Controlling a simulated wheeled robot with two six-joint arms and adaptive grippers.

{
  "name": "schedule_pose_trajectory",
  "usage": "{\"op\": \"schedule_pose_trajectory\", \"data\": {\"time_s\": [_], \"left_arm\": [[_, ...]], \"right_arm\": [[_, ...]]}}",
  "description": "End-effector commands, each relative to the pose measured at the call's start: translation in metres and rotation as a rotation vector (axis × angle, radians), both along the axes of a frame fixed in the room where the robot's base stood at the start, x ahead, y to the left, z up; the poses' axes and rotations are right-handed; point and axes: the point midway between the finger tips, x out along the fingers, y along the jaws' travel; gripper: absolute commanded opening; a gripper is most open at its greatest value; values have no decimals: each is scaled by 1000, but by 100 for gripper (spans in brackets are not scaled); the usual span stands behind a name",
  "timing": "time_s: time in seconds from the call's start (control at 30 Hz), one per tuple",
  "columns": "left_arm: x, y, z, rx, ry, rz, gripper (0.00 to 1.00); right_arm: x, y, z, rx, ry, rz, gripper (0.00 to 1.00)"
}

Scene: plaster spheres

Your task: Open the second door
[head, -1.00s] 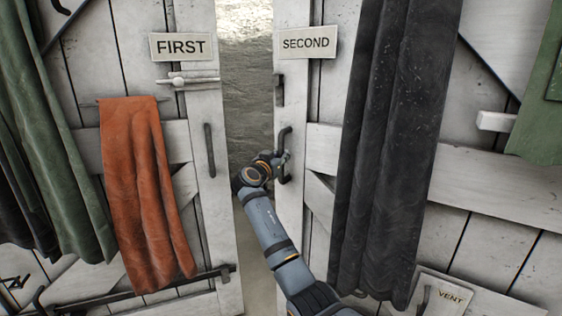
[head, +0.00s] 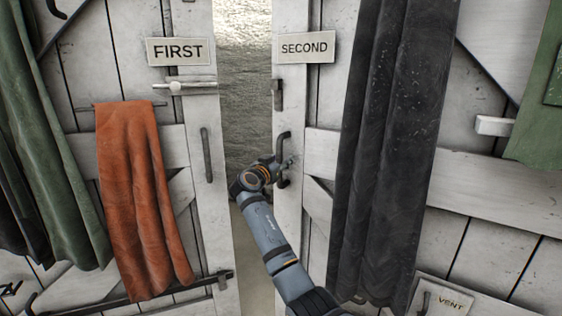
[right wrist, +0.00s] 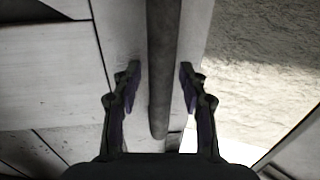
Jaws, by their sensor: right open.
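The second door (head: 290,220) is pale wood with a sign (head: 305,48) reading SECOND. Its dark upright handle (head: 281,148) sits near its left edge, below a small dark latch piece (head: 277,95). My right gripper (head: 287,170) is at the lower part of this handle. In the right wrist view, the right gripper (right wrist: 160,72) is open, with the handle bar (right wrist: 161,105) running between its two fingers and visible space on both sides. How deep the bar sits between the fingers is unclear. My left gripper is not in view.
The first door (head: 208,240), with its FIRST sign (head: 178,51), stands left across a gap showing rough ground (head: 242,90). An orange cloth (head: 140,200) hangs on it. A dark curtain (head: 385,150) hangs right of the second door's handle. A VENT sign (head: 450,303) is lower right.

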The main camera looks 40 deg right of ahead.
Motion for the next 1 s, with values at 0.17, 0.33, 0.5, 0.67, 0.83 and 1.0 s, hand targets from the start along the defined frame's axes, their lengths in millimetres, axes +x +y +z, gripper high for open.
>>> {"op": "schedule_pose_trajectory", "data": {"time_s": [0.17, 0.33, 0.5, 0.67, 0.83, 1.0], "left_arm": [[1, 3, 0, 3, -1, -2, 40], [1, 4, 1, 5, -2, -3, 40], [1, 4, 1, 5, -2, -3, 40], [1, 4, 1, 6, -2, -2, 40], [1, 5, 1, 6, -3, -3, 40], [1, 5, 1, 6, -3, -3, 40]], "right_arm": [[-13, 25, -1, 3, -2, 4, 43], [-34, 63, -2, 5, -2, 4, 43], [-50, 91, -1, 4, 0, 3, 43], [-58, 103, -1, 2, 1, 1, 43], [-59, 105, 0, 1, 0, 0, 43], [-58, 104, 0, 1, 0, 0, 43]]}}
